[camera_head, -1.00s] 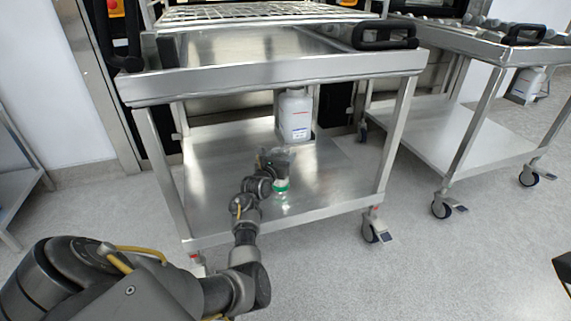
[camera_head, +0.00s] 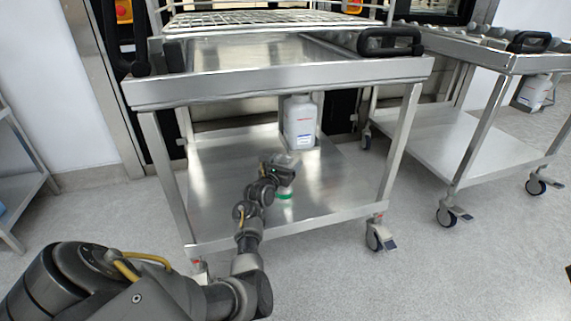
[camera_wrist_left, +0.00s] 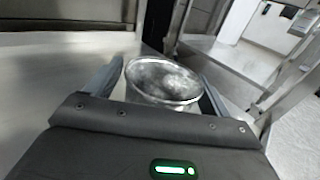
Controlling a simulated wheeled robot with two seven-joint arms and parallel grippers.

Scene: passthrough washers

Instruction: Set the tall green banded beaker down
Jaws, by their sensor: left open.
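The tall green banded beaker (camera_head: 286,196) is at the lower shelf (camera_head: 225,215) of the near steel cart, and its green band shows just below my left gripper. It looks upright; its upper part is hidden by the gripper. My left gripper (camera_head: 287,178) reaches in from the front, under the cart's top. In the left wrist view the beaker's clear round rim (camera_wrist_left: 163,82) sits between the two fingers of the left gripper (camera_wrist_left: 162,72). The fingers are open, one on each side. Whether either finger touches the glass I cannot tell. My right gripper is not in view.
A white labelled bottle (camera_head: 299,122) is behind the beaker, under the cart's top (camera_head: 290,82), which overhangs my arm. Cart legs stand at both sides. The lower shelf is bare right of the beaker. A second cart (camera_head: 440,140) stands to the right.

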